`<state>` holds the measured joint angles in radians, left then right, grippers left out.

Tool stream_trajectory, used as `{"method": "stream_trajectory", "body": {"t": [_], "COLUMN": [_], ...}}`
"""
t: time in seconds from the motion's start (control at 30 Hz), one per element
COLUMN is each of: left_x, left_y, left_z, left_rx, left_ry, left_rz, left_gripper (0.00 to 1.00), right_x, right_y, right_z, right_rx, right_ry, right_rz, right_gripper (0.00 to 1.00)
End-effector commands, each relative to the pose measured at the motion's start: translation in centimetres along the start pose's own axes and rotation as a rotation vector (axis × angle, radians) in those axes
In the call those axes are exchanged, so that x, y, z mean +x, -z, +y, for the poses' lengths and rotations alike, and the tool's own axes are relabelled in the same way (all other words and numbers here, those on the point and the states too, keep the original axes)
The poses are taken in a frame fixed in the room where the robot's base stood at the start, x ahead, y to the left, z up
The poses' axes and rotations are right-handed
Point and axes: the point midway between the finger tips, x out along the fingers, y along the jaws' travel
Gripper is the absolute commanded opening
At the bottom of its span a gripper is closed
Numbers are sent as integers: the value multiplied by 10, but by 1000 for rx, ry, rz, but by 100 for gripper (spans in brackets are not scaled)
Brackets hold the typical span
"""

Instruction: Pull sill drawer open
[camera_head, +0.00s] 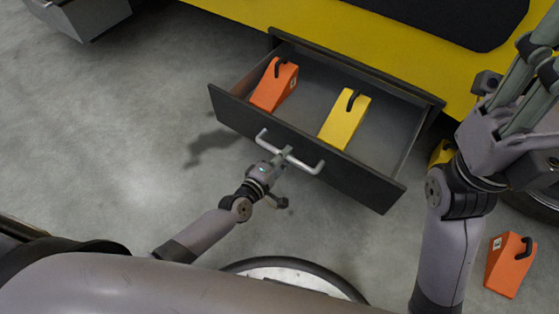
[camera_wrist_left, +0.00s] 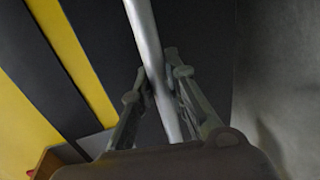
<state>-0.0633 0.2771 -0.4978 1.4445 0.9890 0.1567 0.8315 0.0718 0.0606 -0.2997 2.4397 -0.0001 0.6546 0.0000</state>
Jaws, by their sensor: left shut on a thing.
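The sill drawer (camera_head: 300,151) is dark grey and stands pulled out from the yellow vehicle body (camera_head: 240,10), with its inside showing. A pale metal bar handle (camera_head: 305,166) runs across its front. My left gripper (camera_head: 284,156) is at the middle of this handle. In the left wrist view its two fingers (camera_wrist_left: 158,88) are shut around the handle bar (camera_wrist_left: 147,45). An orange wedge (camera_head: 275,86) with a black grip lies in the drawer's left part, and a yellow wedge (camera_head: 344,120) lies nearer the middle. My right gripper (camera_head: 540,75) is raised at the right; its finger gap is unclear.
Another orange wedge (camera_head: 510,267) stands on the floor at the lower right. A yellow object (camera_head: 441,153) is partly hidden behind my right arm. A dark-rimmed round white thing (camera_head: 290,275) shows at the bottom. The concrete floor (camera_head: 120,120) to the left is clear.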

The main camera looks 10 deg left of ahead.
Motion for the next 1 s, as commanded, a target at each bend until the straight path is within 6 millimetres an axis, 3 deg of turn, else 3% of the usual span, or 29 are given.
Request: {"method": "stream_trajectory", "body": {"t": [0.13,0.17,0.47,0.8,1.0], "left_x": [-1,-1,-1,-4,-31], "left_y": [-1,-1,0,0,0], "left_z": [-1,-1,-1,-1,-2], "left_rx": [0,0,0,0,-1], "left_ry": [3,3,1,2,3], "left_rz": [-2,-2,-1,-1,-1], "left_gripper": [0,14,34,35,35], "right_x": [1,1,1,2,2], "right_y": [0,0,1,2,2], "right_z": [0,0,0,1,0], "right_rx": [0,0,0,0,0], "right_ry": [1,1,1,-4,-2], "right_rz": [4,4,6,13,10], "right_gripper": [40,40,40,40,40]}}
